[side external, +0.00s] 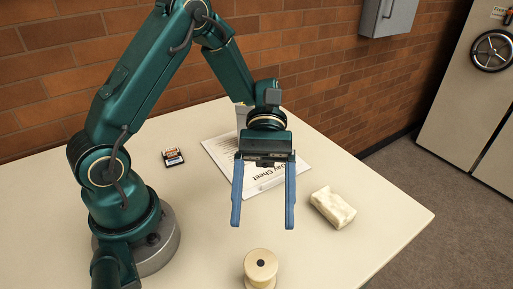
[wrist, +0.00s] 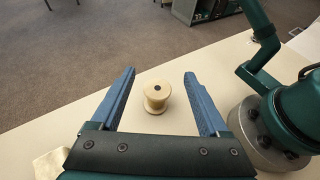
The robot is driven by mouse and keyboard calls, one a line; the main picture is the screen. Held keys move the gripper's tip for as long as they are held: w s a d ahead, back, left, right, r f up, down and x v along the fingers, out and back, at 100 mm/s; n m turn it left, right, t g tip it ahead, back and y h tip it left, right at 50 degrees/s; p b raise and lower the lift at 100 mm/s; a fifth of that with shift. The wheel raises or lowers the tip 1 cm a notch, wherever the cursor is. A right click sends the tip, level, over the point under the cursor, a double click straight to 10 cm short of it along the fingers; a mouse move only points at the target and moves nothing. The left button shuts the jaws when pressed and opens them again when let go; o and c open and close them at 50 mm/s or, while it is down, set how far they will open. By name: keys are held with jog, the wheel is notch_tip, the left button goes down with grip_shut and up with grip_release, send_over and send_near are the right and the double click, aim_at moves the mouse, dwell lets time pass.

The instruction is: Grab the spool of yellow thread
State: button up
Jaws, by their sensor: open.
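A pale yellow, cream-coloured spool (side external: 261,267) stands upright at the near edge of the side external view, with a dark hole in its top. In the wrist view the spool (wrist: 156,96) shows between my two blue fingers, beyond their tips. My gripper (side external: 263,222) is open and empty, with its fingers pointing down above the table, apart from the spool. In the wrist view my gripper (wrist: 160,72) has its fingers spread wide. Whether thread is wound on the spool is hard to tell.
A cream crumpled block (side external: 333,207) lies right of my gripper. A printed sheet (side external: 262,165) lies behind it. A small dark labelled item (side external: 172,156) is at the left. The table (side external: 375,225) is clear around the spool. A brick wall (side external: 300,45) stands behind.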

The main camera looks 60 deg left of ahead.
send_near(260, 270)
jog(key=d+f, duration=0.1)
jog(key=s+d+f, duration=0.2)
jog(key=f, duration=0.1)
jog(key=shift+f, duration=0.1)
jog(key=shift+x, duration=2.5)
jog(key=shift+a+f, duration=0.1)
grip_shut()
